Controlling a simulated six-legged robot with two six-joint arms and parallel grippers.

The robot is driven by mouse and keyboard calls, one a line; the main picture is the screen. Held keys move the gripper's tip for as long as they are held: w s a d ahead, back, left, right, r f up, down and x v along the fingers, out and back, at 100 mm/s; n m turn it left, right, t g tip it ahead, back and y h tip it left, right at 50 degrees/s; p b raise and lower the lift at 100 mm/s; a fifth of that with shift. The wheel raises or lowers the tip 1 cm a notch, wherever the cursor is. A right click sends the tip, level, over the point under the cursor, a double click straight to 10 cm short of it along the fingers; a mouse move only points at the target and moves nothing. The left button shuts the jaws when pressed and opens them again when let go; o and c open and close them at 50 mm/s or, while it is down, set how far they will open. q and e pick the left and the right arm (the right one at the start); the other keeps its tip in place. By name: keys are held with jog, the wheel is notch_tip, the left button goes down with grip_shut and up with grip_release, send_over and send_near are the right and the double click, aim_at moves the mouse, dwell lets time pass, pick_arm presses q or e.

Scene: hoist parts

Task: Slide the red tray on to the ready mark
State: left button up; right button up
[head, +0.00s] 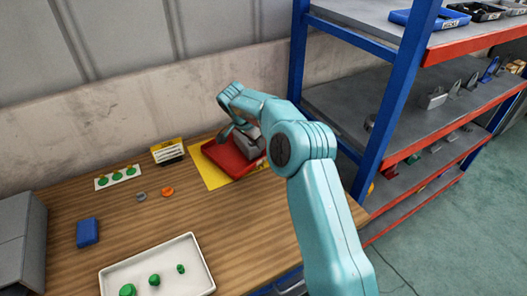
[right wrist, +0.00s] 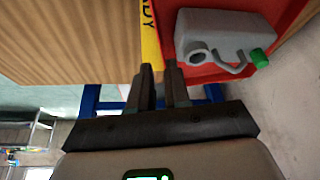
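The red tray (head: 224,162) lies on the wooden bench, over part of the yellow ready mark (head: 208,178). Yellow shows along the tray's left and front in the head view. A grey part with a green cap (right wrist: 225,40) lies in the tray. My right gripper (right wrist: 158,66) is at the tray's edge. Its fingers are close together, one on each side of the red rim (right wrist: 168,15), and look shut on it. In the head view my right arm hides the tray's right part and much of the gripper. My left gripper is not in view.
A yellow-and-black box (head: 168,152) stands left of the mark. A white tray (head: 107,279) with green parts is at the front. A grey ring (head: 141,197), an orange ring (head: 168,191) and a blue block (head: 88,233) lie leftward. A blue rack (head: 395,85) stands right; a wall runs behind.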

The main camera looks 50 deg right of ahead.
jog(key=p+x, duration=0.1)
jog(key=x, duration=0.7)
grip_shut()
